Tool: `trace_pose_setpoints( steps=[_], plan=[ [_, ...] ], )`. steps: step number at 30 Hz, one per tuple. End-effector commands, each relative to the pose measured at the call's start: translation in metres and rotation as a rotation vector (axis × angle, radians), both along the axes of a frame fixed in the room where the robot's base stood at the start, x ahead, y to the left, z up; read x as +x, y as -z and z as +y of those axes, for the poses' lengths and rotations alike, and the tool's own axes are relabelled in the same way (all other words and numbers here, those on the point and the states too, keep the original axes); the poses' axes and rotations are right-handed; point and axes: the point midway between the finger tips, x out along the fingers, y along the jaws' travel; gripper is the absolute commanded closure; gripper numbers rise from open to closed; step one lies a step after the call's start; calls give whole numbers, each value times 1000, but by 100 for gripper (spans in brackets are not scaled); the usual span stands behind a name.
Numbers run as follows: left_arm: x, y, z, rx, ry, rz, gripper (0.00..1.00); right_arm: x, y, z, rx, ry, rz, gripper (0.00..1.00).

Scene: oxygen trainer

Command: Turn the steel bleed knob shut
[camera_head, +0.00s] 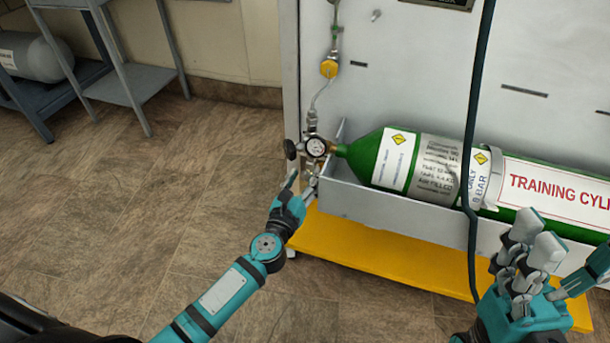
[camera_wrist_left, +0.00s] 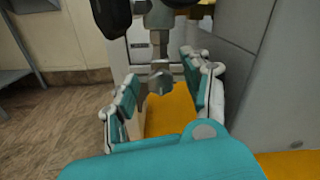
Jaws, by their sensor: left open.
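The steel bleed knob (camera_wrist_left: 160,82) is a small metal knob with a crossbar, under the regulator in the left wrist view. My left gripper (camera_wrist_left: 163,92) is open, with one finger on each side of the knob. Gaps show between the knob and the fingers. In the head view my left gripper (camera_head: 303,182) reaches up to just below the regulator gauge (camera_head: 316,147), and its fingers partly hide the knob there. My right gripper (camera_head: 526,255) is at the lower right in front of the cylinder, its fingers pointing up; its opening is unclear.
A black handwheel (camera_head: 290,149) sits left of the gauge. The green training cylinder (camera_head: 368,158) lies in a grey tray (camera_head: 400,215) above a yellow base (camera_head: 390,262). A dark hose (camera_head: 476,110) hangs in front of the cylinder.

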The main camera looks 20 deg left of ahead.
Motion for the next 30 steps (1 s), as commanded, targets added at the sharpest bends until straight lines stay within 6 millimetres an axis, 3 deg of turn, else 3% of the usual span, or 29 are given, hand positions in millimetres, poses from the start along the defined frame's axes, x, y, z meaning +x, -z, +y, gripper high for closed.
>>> trace_pose_setpoints(
  steps=[12,23,30],
  plan=[
    [9,0,0,1,-1,0,51,0,1,0,0,0,1,29],
    [9,0,0,1,-1,0,98,0,1,0,0,0,1,29],
    [9,0,0,7,-1,0,100,0,0,0,0,0,0,29]
  ],
)
